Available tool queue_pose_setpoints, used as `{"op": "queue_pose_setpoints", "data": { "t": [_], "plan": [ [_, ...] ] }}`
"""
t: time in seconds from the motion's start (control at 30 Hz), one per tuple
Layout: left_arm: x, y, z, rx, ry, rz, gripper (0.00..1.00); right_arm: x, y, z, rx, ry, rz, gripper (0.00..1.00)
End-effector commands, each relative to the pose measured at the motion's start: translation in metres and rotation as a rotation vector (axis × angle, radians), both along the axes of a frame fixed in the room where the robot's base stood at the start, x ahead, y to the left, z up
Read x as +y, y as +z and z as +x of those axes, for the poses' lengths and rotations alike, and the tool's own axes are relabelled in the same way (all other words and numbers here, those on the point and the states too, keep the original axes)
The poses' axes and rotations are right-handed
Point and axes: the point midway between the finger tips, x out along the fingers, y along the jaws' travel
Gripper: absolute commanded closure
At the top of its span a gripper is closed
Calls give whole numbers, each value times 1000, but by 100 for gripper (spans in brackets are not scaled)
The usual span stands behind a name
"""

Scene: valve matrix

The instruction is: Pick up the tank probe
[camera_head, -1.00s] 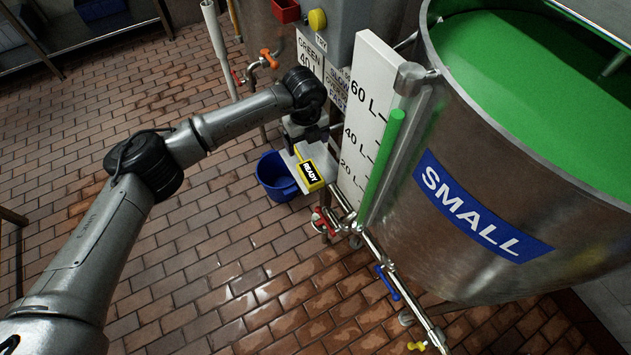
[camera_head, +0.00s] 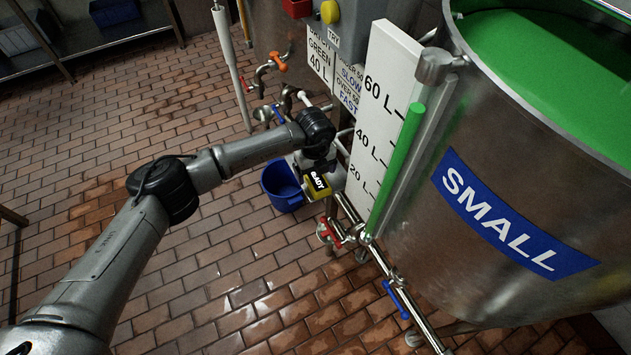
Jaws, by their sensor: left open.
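The tank probe appears to be the small yellow box with a black READY display (camera_head: 317,186), in the middle of the head view, on a pale shelf by the level board. My left gripper (camera_head: 314,170) is right over its far part, with the wrist hiding some of the box and most of the fingers. The gripper is open. I cannot tell whether the fingers touch the box or are around it. My right gripper is out of view.
A blue bucket (camera_head: 279,183) stands on the brick floor left of the box. The white level board (camera_head: 376,120), green sight tube (camera_head: 398,165) and steel tank marked SMALL (camera_head: 470,240) stand to the right. Pipes with a red valve (camera_head: 329,232) and blue valve (camera_head: 396,298) run below.

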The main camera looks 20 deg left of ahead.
Motion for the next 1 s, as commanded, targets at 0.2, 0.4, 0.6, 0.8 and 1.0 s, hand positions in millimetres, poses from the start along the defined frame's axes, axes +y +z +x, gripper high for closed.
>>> {"op": "queue_pose_setpoints", "data": {
  "t": [0.2,0.4,0.6,0.8,1.0],
  "plan": [
    [-1,-30,0,0,1,-1,15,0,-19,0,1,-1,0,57],
    [-1,-29,0,-1,0,-1,15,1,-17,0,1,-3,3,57],
    [-1,-29,0,-1,0,-1,30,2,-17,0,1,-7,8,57],
    [-1,-29,0,-1,0,-1,49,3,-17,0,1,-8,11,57],
    [-1,-29,0,-1,0,-1,68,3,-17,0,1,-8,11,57]
  ]
}}
